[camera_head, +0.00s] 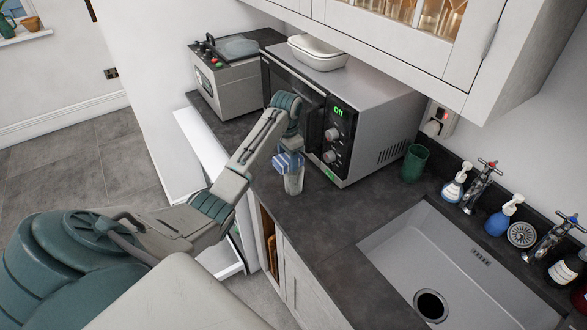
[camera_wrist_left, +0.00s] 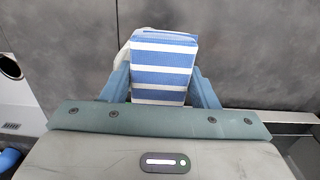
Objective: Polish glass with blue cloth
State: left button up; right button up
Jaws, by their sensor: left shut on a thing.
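A blue-and-white striped cloth (camera_wrist_left: 163,68) is folded into a block between the two blue fingers of my left gripper (camera_wrist_left: 162,88). In the head view the blue cloth (camera_head: 287,163) shows at the end of the left arm, just in front of the microwave. A clear glass (camera_head: 294,183) stands upright on the dark counter directly below the cloth. The cloth overlaps its upper part, and I cannot tell whether they touch. In the left wrist view a pale, see-through edge shows behind the cloth's left side. My right gripper is not in view.
A microwave (camera_head: 345,125) stands close behind the glass. A green cup (camera_head: 414,163) is right of it. The sink (camera_head: 465,262) is at front right, with soap bottles and taps behind. A glazed wall cabinet (camera_head: 425,14) holding glassware hangs above. The counter between glass and sink is clear.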

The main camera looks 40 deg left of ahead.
pick_arm(q)
jog(key=shift+d, duration=2.25)
jog(key=shift+a, duration=2.2)
jog(key=shift+r, duration=3.5)
